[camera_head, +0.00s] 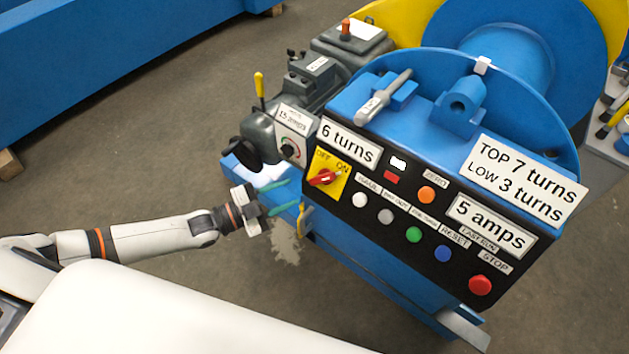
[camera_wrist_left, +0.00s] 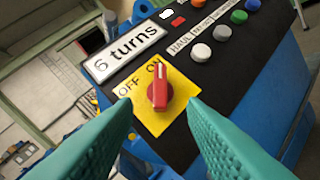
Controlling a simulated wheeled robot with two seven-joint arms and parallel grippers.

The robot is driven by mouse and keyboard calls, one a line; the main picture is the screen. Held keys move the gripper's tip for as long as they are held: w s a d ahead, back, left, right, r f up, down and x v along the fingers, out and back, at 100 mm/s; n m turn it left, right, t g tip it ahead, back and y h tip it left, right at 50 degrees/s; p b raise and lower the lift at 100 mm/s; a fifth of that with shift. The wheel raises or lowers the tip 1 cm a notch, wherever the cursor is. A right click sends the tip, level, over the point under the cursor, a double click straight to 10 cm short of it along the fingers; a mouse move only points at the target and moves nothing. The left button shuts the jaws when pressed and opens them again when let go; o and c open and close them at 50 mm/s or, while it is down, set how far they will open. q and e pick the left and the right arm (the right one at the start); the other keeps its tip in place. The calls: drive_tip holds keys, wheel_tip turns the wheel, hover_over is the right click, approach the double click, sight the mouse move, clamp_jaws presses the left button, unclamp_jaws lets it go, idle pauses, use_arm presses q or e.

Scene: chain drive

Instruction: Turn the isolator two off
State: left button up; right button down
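A red rotary knob (camera_head: 322,177) sits on a yellow plate (camera_head: 328,189) marked OFF and ON, at the left end of the black control panel. No "two" label is legible on it. In the left wrist view the red knob (camera_wrist_left: 159,94) has its grip pointing up, closer to ON than to OFF. My left gripper (camera_head: 284,196) is open, with its teal fingers left of the panel and apart from the knob. In the left wrist view its fingertips (camera_wrist_left: 160,107) frame the yellow plate, with nothing between them. My right gripper is not in view.
Several push buttons, including a white one (camera_head: 360,199) and a red stop button (camera_head: 480,286), line the black panel. A grey dial box (camera_head: 291,135) and a yellow-handled lever (camera_head: 259,88) stand left of the panel. The floor at left is clear.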

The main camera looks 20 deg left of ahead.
sight(315, 182)
use_arm(q)
drive_tip(key=x, duration=0.8)
drive_tip(key=shift+w+d+f, duration=0.1)
drive_tip(key=shift+w, duration=0.05)
clamp_jaws()
